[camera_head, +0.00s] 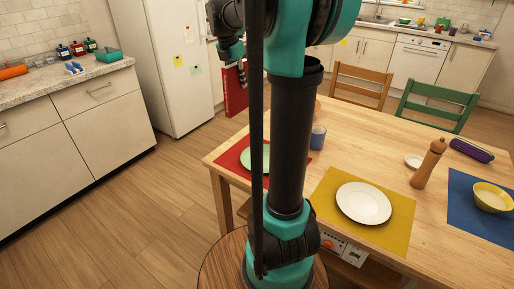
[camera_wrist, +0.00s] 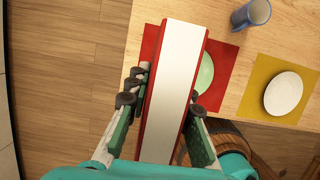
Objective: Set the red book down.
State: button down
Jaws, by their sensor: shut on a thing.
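The red book (camera_head: 235,91) hangs upright in my gripper (camera_head: 240,66), in the air near the left end of the table in the head view. In the wrist view the red book (camera_wrist: 172,85) shows its white page edge between thin red covers. My gripper (camera_wrist: 164,108) has one finger on each side of it and is shut on it. Below the book are a red placemat (camera_wrist: 224,66) and a green plate (camera_wrist: 205,74), which the book partly hides. My arm hides part of the same placemat (camera_head: 232,157) in the head view.
The wooden table (camera_head: 385,140) also holds a blue mug (camera_head: 318,137), a white plate (camera_head: 364,202) on a yellow placemat (camera_head: 335,188), a pepper mill (camera_head: 428,163) and a yellow bowl (camera_head: 492,197). Bare tabletop lies behind the white plate. A counter (camera_head: 60,85) stands at left.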

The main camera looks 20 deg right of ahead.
notch_tip(320, 180, down, 20)
jog(key=shift+w, duration=0.2)
dwell(0.4)
jog(key=c, duration=1.3)
grip_release()
jog(key=shift+c, duration=0.2)
